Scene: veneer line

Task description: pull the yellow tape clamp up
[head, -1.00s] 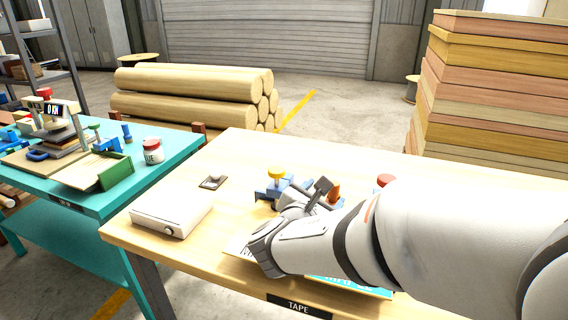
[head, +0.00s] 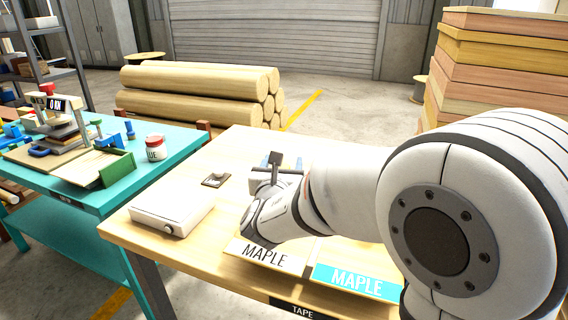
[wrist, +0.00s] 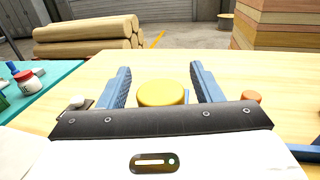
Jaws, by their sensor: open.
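The yellow tape clamp knob (wrist: 161,94) shows in the wrist view as a round yellow cap. It sits between the two blue fingers of my gripper (wrist: 159,86), with a gap on each side. My gripper is open, its fingers to the left and right of the knob. A bit of blue shows just right of the knob; the rest of the clamp is hidden by my gripper's body. In the head view my gripper (head: 276,178) is over the tape table, and my arm hides the yellow knob.
The wooden table (head: 240,150) holds a white box (head: 160,213), a small dark plate (head: 215,180) and two MAPLE panels, white (head: 268,254) and teal (head: 357,282). An orange knob (wrist: 252,97) stands right of my gripper. A teal table (head: 120,195) with a press stands left.

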